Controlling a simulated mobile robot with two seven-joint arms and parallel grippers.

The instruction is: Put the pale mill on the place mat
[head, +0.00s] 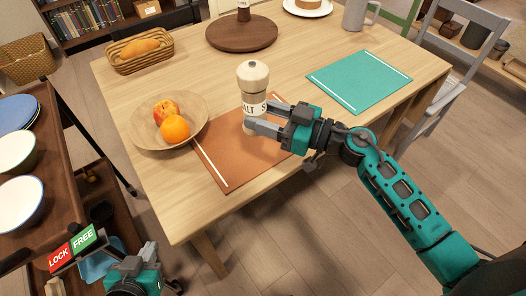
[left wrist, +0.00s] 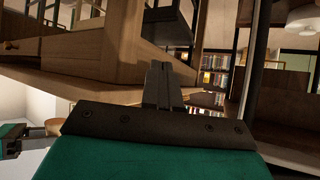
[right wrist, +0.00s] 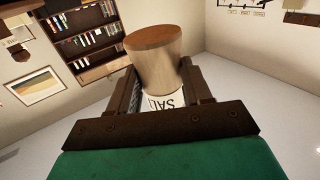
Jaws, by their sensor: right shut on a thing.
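The pale mill (head: 252,76), with a cream top and a label reading "SALT", stands upright at the left edge of the right gripper. My right gripper (head: 250,115) is shut around its lower body. The right wrist view shows the mill (right wrist: 155,65) between both fingers. The mill is over the orange-brown place mat (head: 215,160); I cannot tell whether its base touches. A teal place mat (head: 360,80) lies bare to the right. My left gripper (head: 148,255) is low beside the table, and its fingers (left wrist: 163,85) are together and empty in the left wrist view.
A wooden bowl (head: 142,132) with orange fruit stands just left of the brown mat. A bread basket (head: 138,58), a dark round board (head: 241,35), a white plate (head: 307,8) and a grey pitcher (head: 357,14) stand farther back. A cart (head: 62,150) with dishes is at left.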

